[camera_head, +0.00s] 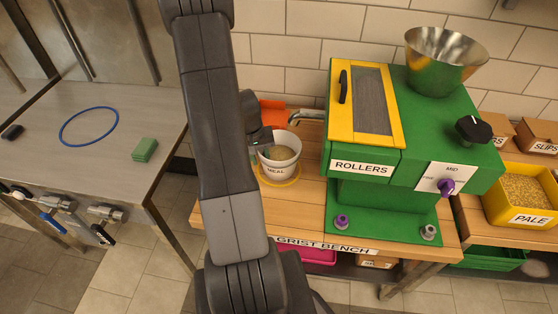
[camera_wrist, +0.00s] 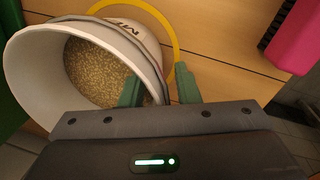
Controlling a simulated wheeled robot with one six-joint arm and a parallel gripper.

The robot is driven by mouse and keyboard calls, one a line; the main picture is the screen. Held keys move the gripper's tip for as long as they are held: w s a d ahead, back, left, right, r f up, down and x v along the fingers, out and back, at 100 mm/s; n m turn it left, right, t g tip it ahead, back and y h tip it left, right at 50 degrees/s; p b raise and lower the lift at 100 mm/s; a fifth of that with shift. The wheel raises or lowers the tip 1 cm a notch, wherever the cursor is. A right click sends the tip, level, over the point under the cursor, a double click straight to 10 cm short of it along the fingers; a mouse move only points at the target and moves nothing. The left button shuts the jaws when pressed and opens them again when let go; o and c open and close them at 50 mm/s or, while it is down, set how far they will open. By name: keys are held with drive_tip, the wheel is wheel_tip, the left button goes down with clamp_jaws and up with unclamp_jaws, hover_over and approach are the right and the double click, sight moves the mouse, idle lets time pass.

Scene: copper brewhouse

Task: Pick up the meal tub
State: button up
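The meal tub (camera_head: 285,149) is a white, round tub labelled MEAL with pale grain in it. It stands upright at a yellow ring (camera_head: 279,181) on the wooden grist bench, left of the green mill. In the wrist view the tub (camera_wrist: 25,65) fills the left side, and the ring (camera_wrist: 165,22) curves past it. My gripper (camera_wrist: 158,88) has two green fingers, one inside the tub and one outside, with the tub's wall between them. The fingers look apart, with gaps beside the wall. My arm hides part of the gripper in the head view.
The green mill (camera_head: 385,215) with its yellow ROLLERS panel stands close right of the tub. An orange item (camera_head: 272,112) and a metal spout (camera_head: 305,116) are behind it. A pink bin (camera_head: 318,256) sits under the bench. The left table holds a blue ring (camera_head: 89,126) and green block (camera_head: 145,149).

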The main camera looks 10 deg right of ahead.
drive_tip(key=shift+f, duration=0.25)
clamp_jaws()
drive_tip(key=shift+r, duration=0.15)
